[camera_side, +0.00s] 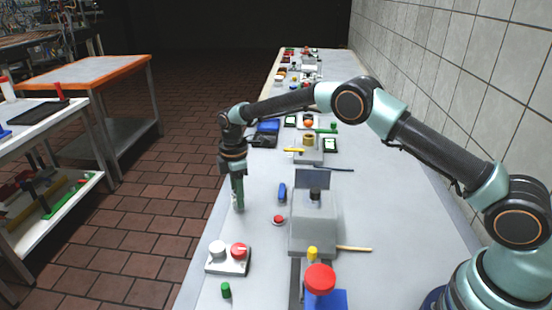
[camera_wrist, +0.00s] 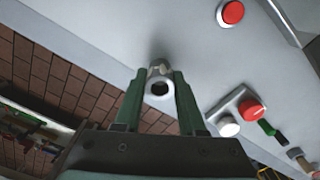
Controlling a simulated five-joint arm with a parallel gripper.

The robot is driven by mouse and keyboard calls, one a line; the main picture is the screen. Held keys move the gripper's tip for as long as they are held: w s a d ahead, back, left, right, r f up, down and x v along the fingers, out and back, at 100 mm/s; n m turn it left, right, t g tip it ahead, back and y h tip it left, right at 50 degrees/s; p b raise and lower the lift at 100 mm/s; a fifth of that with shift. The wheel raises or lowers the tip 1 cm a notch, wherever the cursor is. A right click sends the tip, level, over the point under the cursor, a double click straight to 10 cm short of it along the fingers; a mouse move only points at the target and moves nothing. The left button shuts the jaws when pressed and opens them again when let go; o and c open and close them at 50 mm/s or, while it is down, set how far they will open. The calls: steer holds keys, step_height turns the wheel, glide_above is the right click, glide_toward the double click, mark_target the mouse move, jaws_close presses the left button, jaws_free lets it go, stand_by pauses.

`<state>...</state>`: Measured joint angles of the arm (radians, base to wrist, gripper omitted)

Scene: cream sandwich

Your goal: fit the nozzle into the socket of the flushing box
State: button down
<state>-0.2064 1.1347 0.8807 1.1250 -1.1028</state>
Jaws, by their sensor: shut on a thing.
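My gripper (camera_side: 238,197) points down above the left part of the long table, to the left of the grey box. In the wrist view, my gripper's green fingers (camera_wrist: 160,97) are shut on the nozzle (camera_wrist: 160,72), a short pale metal piece with a dark round opening facing the camera. In the side view the nozzle is too small to make out clearly. A grey box (camera_side: 313,235), which looks like the flushing box, stands mid-table with a dark upright panel at its back. A dark round fitting (camera_side: 315,193) on its top may be the socket; its opening cannot be made out.
A red button (camera_side: 278,220) lies between my gripper and the grey box, with a blue piece (camera_side: 282,193) behind it. A control box (camera_side: 228,261) with white and red knobs is nearer the camera. A wooden stick (camera_side: 354,249) lies right of the grey box.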

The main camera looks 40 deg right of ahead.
step_height(320, 180, up, 18)
steer(key=s+d+r+n, duration=0.2)
steer(key=s+d+r, duration=0.15)
steer(key=d, duration=0.55)
steer(key=s+d+n, duration=0.2)
steer(key=s+d, duration=0.5)
steer(key=s, duration=0.1)
steer(key=shift+n, duration=0.3)
step_height(320, 180, down, 20)
steer(key=shift+f, duration=0.1)
steer(key=shift+c, duration=2.4)
jaws_free()
steer(key=shift+f, duration=0.1)
